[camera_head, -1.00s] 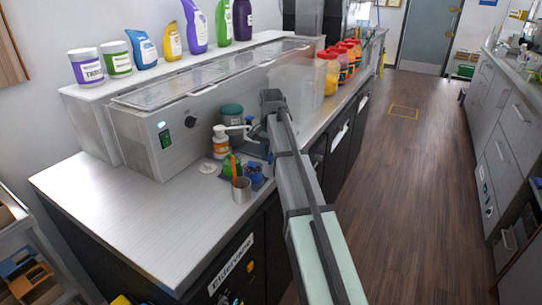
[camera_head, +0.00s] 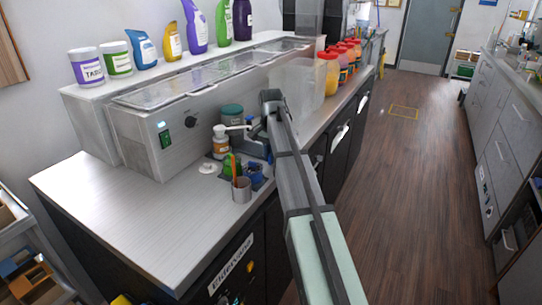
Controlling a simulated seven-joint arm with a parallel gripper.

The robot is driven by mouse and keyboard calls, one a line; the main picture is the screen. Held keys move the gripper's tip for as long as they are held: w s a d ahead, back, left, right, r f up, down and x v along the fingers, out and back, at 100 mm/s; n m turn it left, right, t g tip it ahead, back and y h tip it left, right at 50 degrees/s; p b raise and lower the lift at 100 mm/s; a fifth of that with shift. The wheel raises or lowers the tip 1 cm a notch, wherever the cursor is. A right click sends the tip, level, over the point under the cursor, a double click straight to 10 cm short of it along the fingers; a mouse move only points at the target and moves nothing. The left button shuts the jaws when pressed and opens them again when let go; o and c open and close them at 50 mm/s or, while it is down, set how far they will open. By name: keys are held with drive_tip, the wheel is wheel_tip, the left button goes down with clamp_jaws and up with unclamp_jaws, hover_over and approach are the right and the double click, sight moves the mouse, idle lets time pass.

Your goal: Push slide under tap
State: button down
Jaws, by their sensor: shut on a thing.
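My arm reaches in from the bottom right over the counter. My gripper (camera_head: 259,134) is a small dark shape low over the counter, behind a cup of pens and beside a white pump bottle (camera_head: 221,147). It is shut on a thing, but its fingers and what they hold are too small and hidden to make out. I cannot pick out the slide or the tap with certainty. A tall grey machine (camera_head: 305,20) stands at the far end of the counter, partly cut off by the top edge.
A metal pen cup (camera_head: 241,190), small green and blue items and a teal-lidded jar (camera_head: 232,114) crowd the gripper. A long steel unit (camera_head: 165,130) lines the back. The counter's front left (camera_head: 110,205) is bare.

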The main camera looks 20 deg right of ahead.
drive_tip(key=w+a, duration=0.3)
drive_tip(key=shift+w+a, duration=0.15)
drive_tip(key=shift+w, duration=0.1)
drive_tip(key=c, duration=1.1)
unclamp_jaws()
drive_tip(key=shift+s, duration=0.1)
drive_tip(key=shift+c, duration=0.2)
drive_tip(key=shift+r, duration=0.15)
wheel_tip(320, 180, up, 14)
drive_tip(key=shift+f, duration=0.2)
